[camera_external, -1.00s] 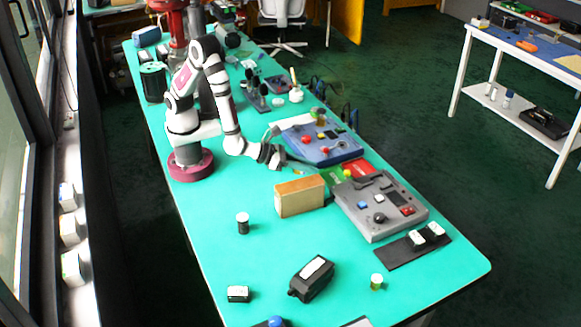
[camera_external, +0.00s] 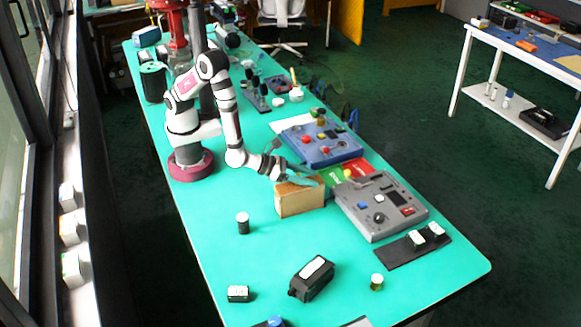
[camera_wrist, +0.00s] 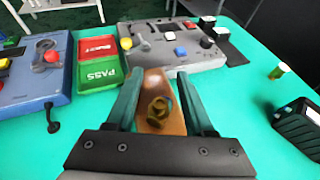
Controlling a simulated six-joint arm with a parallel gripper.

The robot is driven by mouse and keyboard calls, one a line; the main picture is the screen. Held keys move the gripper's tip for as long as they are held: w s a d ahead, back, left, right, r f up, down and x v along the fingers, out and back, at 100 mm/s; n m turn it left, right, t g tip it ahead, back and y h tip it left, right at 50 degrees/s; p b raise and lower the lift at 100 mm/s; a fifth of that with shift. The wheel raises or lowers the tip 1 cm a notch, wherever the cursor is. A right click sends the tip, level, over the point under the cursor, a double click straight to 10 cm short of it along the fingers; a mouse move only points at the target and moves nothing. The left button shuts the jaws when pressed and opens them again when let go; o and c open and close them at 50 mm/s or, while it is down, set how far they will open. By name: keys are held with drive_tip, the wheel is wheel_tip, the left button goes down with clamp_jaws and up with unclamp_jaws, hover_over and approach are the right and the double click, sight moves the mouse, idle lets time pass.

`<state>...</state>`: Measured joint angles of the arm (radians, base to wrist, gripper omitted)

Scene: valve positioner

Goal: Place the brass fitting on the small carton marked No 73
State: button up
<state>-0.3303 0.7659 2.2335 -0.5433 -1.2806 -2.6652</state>
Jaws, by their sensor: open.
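A tan box (camera_external: 299,199) stands on the teal table. No marking on it is readable, so I cannot tell if it is the No 73 carton. My gripper (camera_external: 310,182) is at the top of this box. In the wrist view, the open fingers of my gripper (camera_wrist: 159,75) flank the brown box top (camera_wrist: 153,80). A brass fitting (camera_wrist: 158,112) shows between the fingers, with gaps on both sides. It appears to sit on the box top, but its contact is hard to judge.
A grey control panel (camera_external: 400,213) stands right of the box, with a blue panel (camera_external: 322,150) and red and green trays (camera_wrist: 98,60) behind. A black device (camera_external: 312,278) and a small dark cylinder (camera_external: 243,223) stand in front.

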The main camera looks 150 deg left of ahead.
drive_tip(key=shift+r, duration=0.15)
drive_tip(key=v, duration=1.2)
drive_tip(key=w+d+r+m+t+h, duration=0.1)
drive_tip(key=w+d+m+t+h, duration=0.1)
drive_tip(key=d+m+h, duration=0.65)
drive_tip(key=w+d+r+m+t+h, duration=0.1)
drive_tip(key=w+d+m+h, duration=0.15)
drive_tip(key=d+m, duration=1)
drive_tip(key=s+r+m+g+h, duration=0.35)
drive_tip(key=s+m, duration=0.85)
drive_tip(key=m, duration=1)
drive_tip(key=s+a+r+m+g+y, duration=0.1)
drive_tip(key=s+a+m+g+y, duration=0.3)
drive_tip(key=s+m, duration=0.7)
drive_tip(key=shift+s+a+r+m+g, duration=0.4)
drive_tip(key=shift+a+m, duration=0.2)
drive_tip(key=shift+a, duration=0.3)
